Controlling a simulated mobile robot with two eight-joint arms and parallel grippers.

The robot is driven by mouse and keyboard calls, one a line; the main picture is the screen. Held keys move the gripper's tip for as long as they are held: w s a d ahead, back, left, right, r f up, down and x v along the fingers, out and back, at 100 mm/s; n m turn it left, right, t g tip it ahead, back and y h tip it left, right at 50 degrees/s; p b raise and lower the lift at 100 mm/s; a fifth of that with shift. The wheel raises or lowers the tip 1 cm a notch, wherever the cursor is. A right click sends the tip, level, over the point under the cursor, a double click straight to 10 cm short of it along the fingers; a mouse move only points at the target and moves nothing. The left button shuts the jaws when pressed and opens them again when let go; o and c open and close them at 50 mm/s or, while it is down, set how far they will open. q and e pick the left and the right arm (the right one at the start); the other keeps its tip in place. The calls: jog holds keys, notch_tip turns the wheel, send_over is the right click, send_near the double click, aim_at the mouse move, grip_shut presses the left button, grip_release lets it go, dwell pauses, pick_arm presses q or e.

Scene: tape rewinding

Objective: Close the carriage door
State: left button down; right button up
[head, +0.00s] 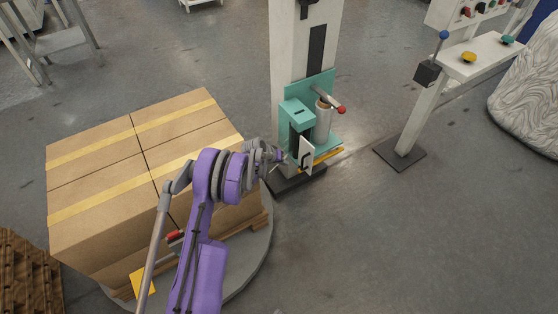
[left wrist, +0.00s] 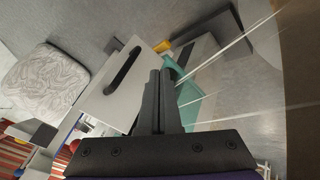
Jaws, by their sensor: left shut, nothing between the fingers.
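The teal carriage (head: 297,112) is mounted low on the white column and holds an upright roll (head: 323,120). Its door, a white panel (head: 306,152) with a dark handle, stands open, swung out from the carriage front. My left gripper (head: 282,156) is just left of the door, with its fingers shut and empty. In the left wrist view, the shut fingertips (left wrist: 161,76) are beside the edge of the door panel (left wrist: 100,105), and the teal carriage (left wrist: 188,95) is behind them at right. I cannot tell whether the fingers touch the door. My right gripper is not in view.
Stacked cardboard boxes (head: 130,165) stand on a round turntable (head: 258,240) at left, close to my left arm. A red-tipped lever (head: 341,109) sticks out from the carriage. A control stand (head: 410,130) and a wrapped load (head: 525,105) are at right. The floor front right is clear.

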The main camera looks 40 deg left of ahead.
pick_arm(q)
jog(key=w+d, duration=0.1)
jog(key=w+d+f, duration=0.1)
jog(key=w+d, duration=0.1)
jog(key=shift+w+d+f, duration=0.1)
jog(key=shift+w+d, duration=0.05)
jog(key=shift+d, duration=0.1)
dwell(0.4)
